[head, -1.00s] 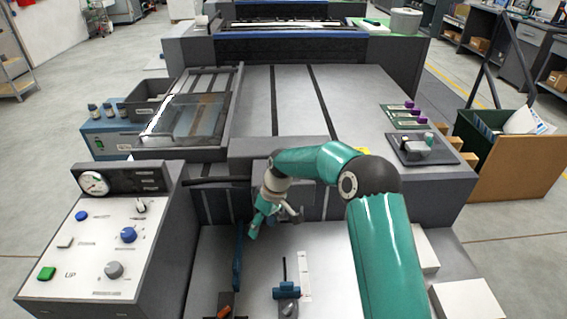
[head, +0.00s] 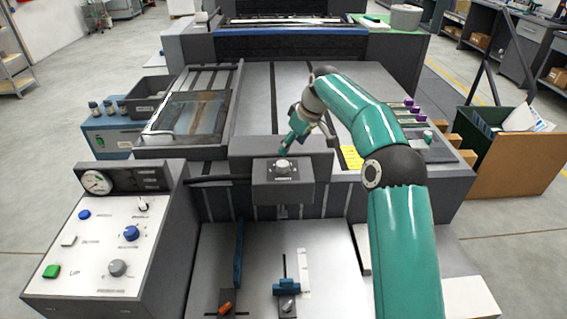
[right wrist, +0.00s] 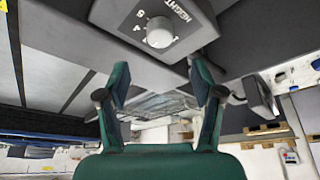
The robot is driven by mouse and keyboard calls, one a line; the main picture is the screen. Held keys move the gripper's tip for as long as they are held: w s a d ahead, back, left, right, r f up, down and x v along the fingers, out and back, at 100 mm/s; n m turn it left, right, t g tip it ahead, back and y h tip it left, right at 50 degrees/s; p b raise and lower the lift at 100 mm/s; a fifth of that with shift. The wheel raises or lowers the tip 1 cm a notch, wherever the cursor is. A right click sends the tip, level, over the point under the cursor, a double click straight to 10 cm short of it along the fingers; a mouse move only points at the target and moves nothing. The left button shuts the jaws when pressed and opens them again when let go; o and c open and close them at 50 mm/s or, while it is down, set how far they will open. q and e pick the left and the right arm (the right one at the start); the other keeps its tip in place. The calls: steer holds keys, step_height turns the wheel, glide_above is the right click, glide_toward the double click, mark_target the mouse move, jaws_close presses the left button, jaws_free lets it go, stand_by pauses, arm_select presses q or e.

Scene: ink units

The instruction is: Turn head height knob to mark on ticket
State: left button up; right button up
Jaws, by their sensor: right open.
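The head height knob (head: 283,165) is a light grey round knob on the dark box at the front of the machine's head. In the right wrist view the knob (right wrist: 160,33) shows close up, with dial numbers and the word HEIGHT beside it. A yellow ticket (head: 351,157) lies to the right of the box; its writing is too small to read. My right gripper (head: 308,143) is above and slightly right of the knob in the picture, apart from it. Its two teal fingers (right wrist: 158,88) are spread with nothing between them. My left gripper is out of view.
A control panel (head: 97,240) with a gauge, knobs and buttons stands at the left. Below the box lies a grey bed with a blue clamp (head: 287,288) and a scale strip (head: 304,272). Purple-capped items (head: 409,102) lie on the table's right.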

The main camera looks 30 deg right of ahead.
mark_target(283, 163)
steer(key=p+x, duration=0.1)
steer(key=x, duration=0.8)
steer(key=shift+w+f, duration=0.15)
steer(key=shift+w, duration=0.05)
steer(key=shift+c, duration=0.4)
steer(key=c, duration=1.1)
